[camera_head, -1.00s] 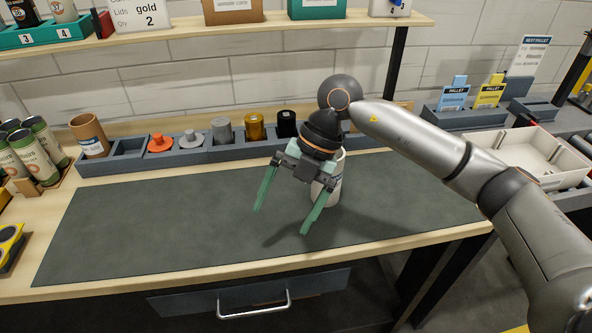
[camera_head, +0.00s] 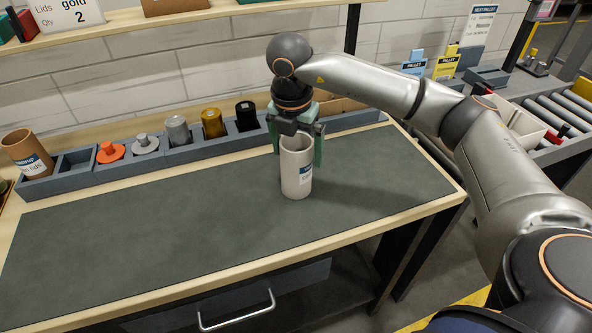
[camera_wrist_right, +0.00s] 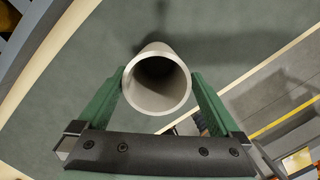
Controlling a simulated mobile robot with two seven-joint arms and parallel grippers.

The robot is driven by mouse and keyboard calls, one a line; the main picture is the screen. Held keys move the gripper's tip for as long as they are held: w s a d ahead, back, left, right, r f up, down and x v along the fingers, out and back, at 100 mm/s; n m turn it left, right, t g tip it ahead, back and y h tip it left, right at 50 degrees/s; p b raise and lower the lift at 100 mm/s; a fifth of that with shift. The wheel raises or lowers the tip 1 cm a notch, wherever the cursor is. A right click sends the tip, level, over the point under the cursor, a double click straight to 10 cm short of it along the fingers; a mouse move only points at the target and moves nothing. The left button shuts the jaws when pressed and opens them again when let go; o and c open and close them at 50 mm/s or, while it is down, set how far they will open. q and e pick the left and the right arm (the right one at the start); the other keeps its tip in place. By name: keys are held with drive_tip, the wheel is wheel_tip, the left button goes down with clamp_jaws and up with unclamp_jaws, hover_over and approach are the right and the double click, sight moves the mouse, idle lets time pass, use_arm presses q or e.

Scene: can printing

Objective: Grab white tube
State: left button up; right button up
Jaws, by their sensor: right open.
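The white tube (camera_head: 297,178) stands upright on the dark green mat (camera_head: 180,215), open at the top, with a small label on its side. In the right wrist view its round open end (camera_wrist_right: 157,80) faces the camera. My right gripper (camera_head: 297,150) is at the tube from behind, with one green finger on each side of it. In the right wrist view the open fingers (camera_wrist_right: 158,85) flank the tube closely; I cannot tell whether they touch it. My left gripper is not in view.
A grey divided bin row (camera_head: 110,168) along the back holds orange, white, silver, gold and black parts. A brown tube (camera_head: 27,152) stands at its left end. A pale crate (camera_head: 520,125) is at right. The mat's left side is clear.

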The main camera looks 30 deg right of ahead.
drive_tip(key=f, duration=0.5)
drive_tip(key=shift+w+d+p, duration=0.3)
drive_tip(key=shift+w+p, duration=0.05)
drive_tip(key=shift+w, duration=0.05)
drive_tip(key=shift+c, duration=0.4)
drive_tip(key=c, duration=1.1)
drive_tip(key=shift+r, duration=0.15)
